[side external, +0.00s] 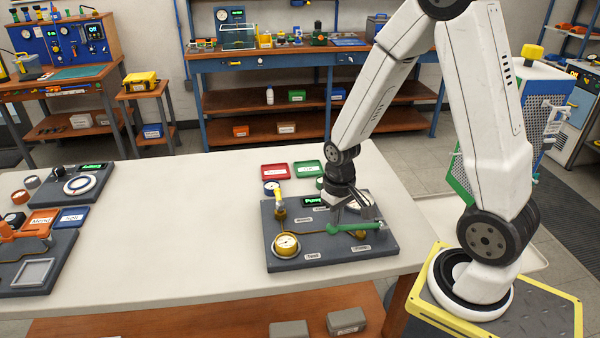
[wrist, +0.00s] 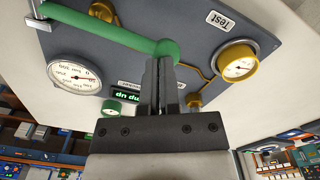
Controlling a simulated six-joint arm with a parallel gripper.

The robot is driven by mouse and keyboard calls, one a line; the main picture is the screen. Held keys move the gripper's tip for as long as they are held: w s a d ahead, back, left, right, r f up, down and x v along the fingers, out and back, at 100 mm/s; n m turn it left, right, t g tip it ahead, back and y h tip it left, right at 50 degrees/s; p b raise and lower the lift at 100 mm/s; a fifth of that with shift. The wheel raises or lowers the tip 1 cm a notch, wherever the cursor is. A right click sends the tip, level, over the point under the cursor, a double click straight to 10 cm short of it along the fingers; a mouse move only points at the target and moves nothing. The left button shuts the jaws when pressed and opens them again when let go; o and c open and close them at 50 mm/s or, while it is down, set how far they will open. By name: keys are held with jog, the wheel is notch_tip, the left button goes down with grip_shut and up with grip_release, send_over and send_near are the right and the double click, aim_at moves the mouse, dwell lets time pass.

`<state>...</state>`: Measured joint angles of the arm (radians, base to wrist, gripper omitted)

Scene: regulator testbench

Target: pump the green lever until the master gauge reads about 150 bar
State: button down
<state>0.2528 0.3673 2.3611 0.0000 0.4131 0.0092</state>
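The green lever (side external: 350,227) lies across the grey pump board (side external: 385,249); it also crosses the top of the wrist view (wrist: 110,27), ending in a round knob. My gripper (side external: 337,216) is above the lever's left end in the side view. In the wrist view, the fingertips (wrist: 164,60) are close together at the knob, and I see no lever between them. Whether they touch it is unclear. The white-faced, silver-rimmed gauge (wrist: 75,78) is upside down in the wrist view, with a red needle pointing right; its value is too small to read surely.
A brass-rimmed gauge (side external: 286,245) beside a "Test" label sits at the board's left front. A green-lit display (side external: 314,201) is at the back. Red (side external: 275,171) and green (side external: 308,168) trays lie behind. The white tabletop (side external: 180,230) left of the board is clear.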

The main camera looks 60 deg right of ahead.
jog(key=shift+f, duration=0.8)
dwell(0.4)
jog(key=shift+r, duration=3.25)
jog(key=shift+f, duration=0.1)
jog(key=shift+f, duration=3)
jog(key=shift+r, duration=3.1)
